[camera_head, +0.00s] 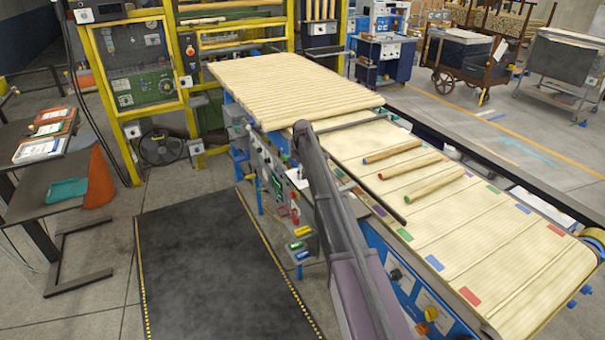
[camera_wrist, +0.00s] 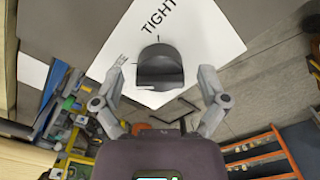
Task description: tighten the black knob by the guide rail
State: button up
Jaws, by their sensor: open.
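The black knob (camera_wrist: 160,66) sits on a white plate (camera_wrist: 215,38) in the wrist view. The plate carries the printed word "TIGHT" and a short black mark above the knob. My gripper (camera_wrist: 161,78) is open, with one finger to the left of the knob and one to the right. Gaps show between each finger and the knob, and I cannot tell how deep the fingers reach. In the head view a dark guide rail (camera_head: 378,196) runs along the belt. I cannot make out the knob there, and my gripper is not clearly visible behind my arm.
The conveyor belt (camera_head: 500,245) bears several turned wood pieces (camera_head: 410,168). Control boxes and coloured parts (camera_head: 302,232) line its near side. A dark floor mat (camera_head: 215,260) lies clear at left. In the wrist view an orange shelf (camera_wrist: 262,150) stands at lower right.

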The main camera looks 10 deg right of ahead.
jog(key=c, duration=1.1)
jog(key=shift+c, duration=0.2)
jog(key=shift+m, duration=0.4)
jog(key=m, duration=0.7)
jog(key=shift+m, duration=0.4)
jog(key=m, duration=0.4)
jog(key=shift+m, duration=0.3)
jog(key=m, duration=0.4)
jog(key=shift+s+m, duration=0.1)
jog(key=shift+m, duration=0.3)
